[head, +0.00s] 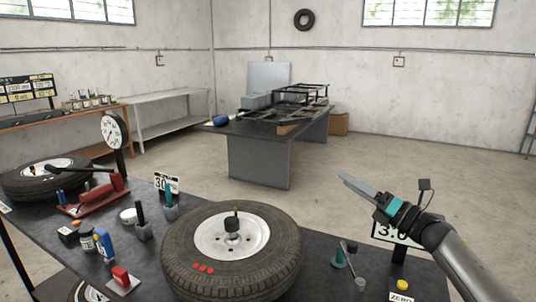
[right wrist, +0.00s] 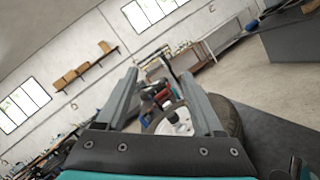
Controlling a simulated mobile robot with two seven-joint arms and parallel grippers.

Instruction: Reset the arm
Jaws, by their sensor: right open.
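My right arm (head: 462,262) comes in from the lower right in the head view. Its gripper (head: 345,180) is raised above the right end of the dark workbench and points to the left. In the right wrist view the two fingers of my right gripper (right wrist: 160,88) stand apart with nothing held between them. My left gripper is in neither view.
A tire on a white wheel (head: 205,258) lies on the workbench (head: 325,275), left of my right gripper. A display sign (head: 385,232) stands behind my arm. A yellow button (head: 402,285) is below it. Open floor lies beyond the bench.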

